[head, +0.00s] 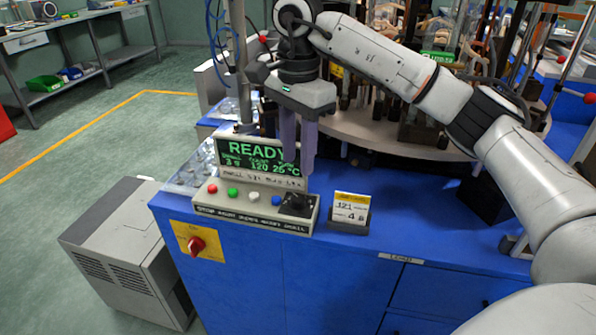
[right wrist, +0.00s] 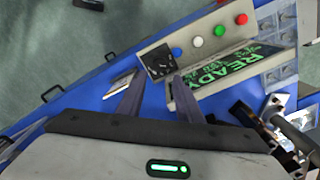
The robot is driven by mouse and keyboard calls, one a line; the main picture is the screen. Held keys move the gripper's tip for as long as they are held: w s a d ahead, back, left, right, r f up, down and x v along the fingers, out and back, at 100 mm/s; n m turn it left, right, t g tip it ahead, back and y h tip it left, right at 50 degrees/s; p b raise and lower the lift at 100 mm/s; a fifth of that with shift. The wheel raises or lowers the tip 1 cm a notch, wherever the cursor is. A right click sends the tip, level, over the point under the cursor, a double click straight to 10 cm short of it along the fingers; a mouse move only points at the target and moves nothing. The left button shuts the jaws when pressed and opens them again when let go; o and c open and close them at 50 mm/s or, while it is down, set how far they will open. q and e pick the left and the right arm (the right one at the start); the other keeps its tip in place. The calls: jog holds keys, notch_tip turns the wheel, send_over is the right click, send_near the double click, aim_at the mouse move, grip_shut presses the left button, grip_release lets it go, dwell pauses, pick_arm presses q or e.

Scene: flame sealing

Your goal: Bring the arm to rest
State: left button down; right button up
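My right arm (head: 380,62) reaches in from the right in the head view. The green READY display (head: 240,152) is partly covered by the fingers in the head view. The panel has red, green, white and blue buttons and a black square knob (head: 296,204) below the fingers. I cannot tell their exact gap to the panel. My left gripper is not in view.
A card stand (head: 350,212) stands right of the panel on the blue machine top (head: 420,235). Glassware and metal fixtures crowd the machine behind my arm. A red switch (head: 196,244) is on the front. A grey box unit (head: 118,245) stands on the floor at left.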

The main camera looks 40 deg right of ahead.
jog(key=shift+r, duration=0.6)
